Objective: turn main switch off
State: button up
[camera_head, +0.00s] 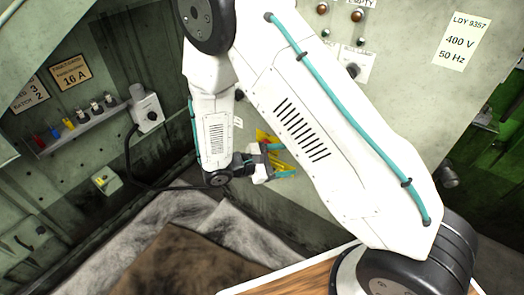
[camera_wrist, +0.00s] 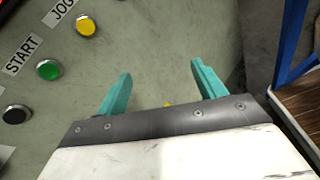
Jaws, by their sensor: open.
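A yellow part with some red (camera_head: 265,137), possibly the main switch, shows beside my gripper in the head view. My own arm and gripper partly cover it, so its handle position cannot be told. My gripper (camera_head: 284,161) has teal fingers and is close to the grey machine face. In the wrist view my gripper (camera_wrist: 160,72) is open, with nothing held between the fingertips. A small yellow bit (camera_wrist: 167,104) shows between the fingers, just above the gripper body; most of it is hidden.
The wrist view shows a green START button (camera_wrist: 48,69), a yellow JOG button (camera_wrist: 86,25) and a black button (camera_wrist: 15,115) at left, and a blue post (camera_wrist: 292,40) at right. A grey wall box (camera_head: 147,108) and a 400 V sign (camera_head: 461,41) show in the head view.

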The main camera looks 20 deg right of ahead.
jog(key=w+a+f+n+t+y, duration=0.2)
jog(key=w+a+f+n+t, duration=0.45)
jog(key=w+f+t, duration=0.5)
jog(key=x, duration=0.6)
jog(key=shift+d+r, duration=0.45)
jog(key=shift+d, duration=0.05)
jog(key=c, duration=1)
